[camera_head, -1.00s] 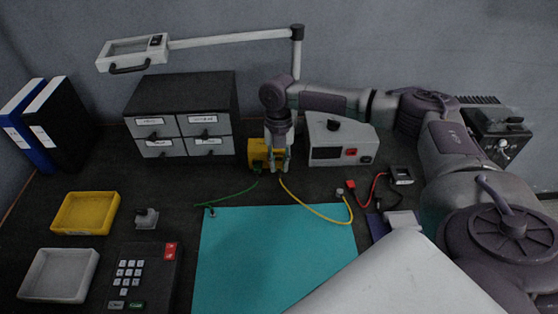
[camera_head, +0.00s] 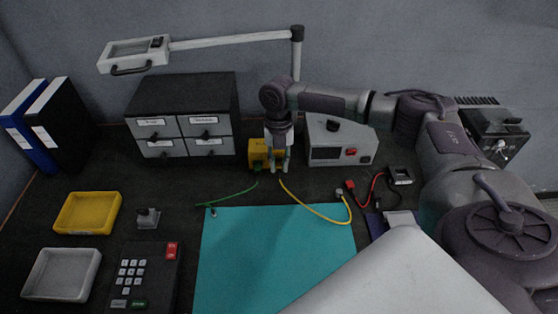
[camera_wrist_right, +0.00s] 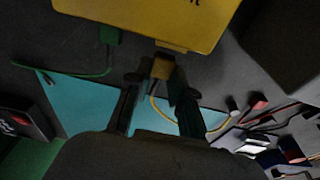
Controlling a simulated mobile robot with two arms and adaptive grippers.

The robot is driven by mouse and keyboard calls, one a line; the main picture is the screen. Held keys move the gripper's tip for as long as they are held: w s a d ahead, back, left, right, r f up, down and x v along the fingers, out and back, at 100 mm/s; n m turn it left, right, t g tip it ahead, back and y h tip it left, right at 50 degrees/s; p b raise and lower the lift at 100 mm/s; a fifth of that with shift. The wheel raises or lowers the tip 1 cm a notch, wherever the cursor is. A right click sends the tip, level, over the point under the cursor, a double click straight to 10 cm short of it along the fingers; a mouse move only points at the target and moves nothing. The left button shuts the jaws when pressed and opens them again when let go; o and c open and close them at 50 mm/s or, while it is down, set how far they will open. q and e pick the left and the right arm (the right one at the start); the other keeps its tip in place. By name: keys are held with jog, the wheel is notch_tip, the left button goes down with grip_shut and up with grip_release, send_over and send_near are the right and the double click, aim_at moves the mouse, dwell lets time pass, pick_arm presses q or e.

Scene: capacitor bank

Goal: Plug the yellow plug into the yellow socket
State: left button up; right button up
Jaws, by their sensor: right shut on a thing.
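The yellow box (camera_head: 256,150) stands at the back of the table, beside the drawer cabinet; it fills the top of the right wrist view (camera_wrist_right: 150,18). My right gripper (camera_head: 278,168) is in front of the box's right part. In the right wrist view, its fingers (camera_wrist_right: 160,95) are shut on the yellow plug (camera_wrist_right: 162,68), whose top meets the lower edge of the box. How deep the plug sits, and the yellow socket itself, are hidden. The yellow cable (camera_head: 315,211) runs from the plug to the right over the mat. My left gripper is not in view.
A green plug (camera_wrist_right: 109,36) with a green cable (camera_head: 232,194) is at the box's left part. A white instrument (camera_head: 341,143) stands close on the right. The drawer cabinet (camera_head: 185,95) is on the left. The teal mat (camera_head: 265,260) lies in front, mostly clear.

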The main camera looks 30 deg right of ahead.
dwell(0.8)
jog(key=shift+p, duration=0.45)
jog(key=shift+w+d, duration=0.3)
jog(key=shift+w, duration=0.25)
jog(key=o, duration=0.9)
jog(key=r, duration=0.4)
jog(key=w+r, duration=0.1)
jog(key=r, duration=0.3)
jog(key=d+r, duration=0.1)
jog(key=r, duration=0.3)
jog(key=shift+w, duration=0.25)
jog(key=shift+f, duration=0.1)
